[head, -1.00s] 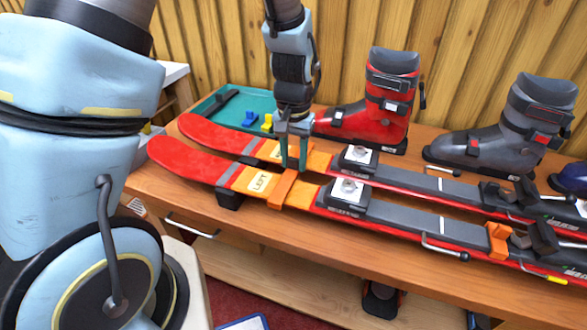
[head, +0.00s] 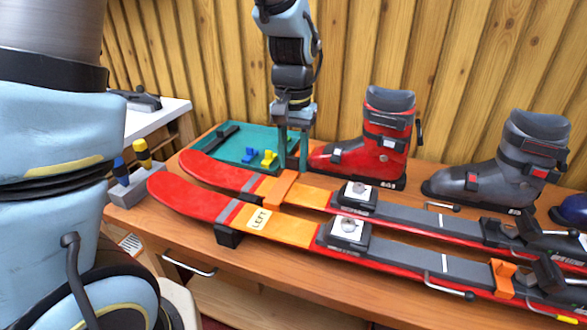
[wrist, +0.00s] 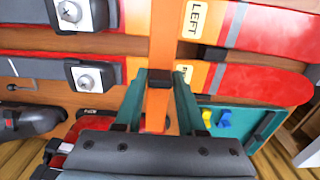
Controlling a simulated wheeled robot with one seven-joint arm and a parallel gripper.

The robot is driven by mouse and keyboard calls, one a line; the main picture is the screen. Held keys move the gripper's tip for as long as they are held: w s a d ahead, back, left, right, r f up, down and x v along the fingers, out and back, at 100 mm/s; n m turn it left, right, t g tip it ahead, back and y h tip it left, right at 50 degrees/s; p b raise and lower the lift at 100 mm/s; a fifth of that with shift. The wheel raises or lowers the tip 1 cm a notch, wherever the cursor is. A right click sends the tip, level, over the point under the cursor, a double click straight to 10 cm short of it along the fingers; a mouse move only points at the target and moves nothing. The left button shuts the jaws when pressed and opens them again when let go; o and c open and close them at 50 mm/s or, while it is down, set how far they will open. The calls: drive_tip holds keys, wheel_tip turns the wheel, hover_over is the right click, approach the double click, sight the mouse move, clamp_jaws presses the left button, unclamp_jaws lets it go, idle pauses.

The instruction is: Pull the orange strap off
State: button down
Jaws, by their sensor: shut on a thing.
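Two red skis with orange sections lie side by side on the bench: the near ski (head: 205,205), labelled LEFT, and the far ski (head: 213,172). My gripper (head: 293,167) is just behind the far ski, shut on the strap's rear part. In the wrist view, the strap (wrist: 164,40) runs between the teal fingers of my gripper (wrist: 160,78). The fingers hide part of it.
A red boot (head: 385,140) and a grey boot (head: 505,165) stand behind the skis. A teal tray (head: 225,152) with small blue and yellow pieces is close to my gripper's left. Bindings (head: 345,232) stick up to the right. A plank wall rises behind.

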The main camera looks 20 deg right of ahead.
drive_tip(key=shift+r+p, duration=2.5)
drive_tip(key=shift+r, duration=0.3)
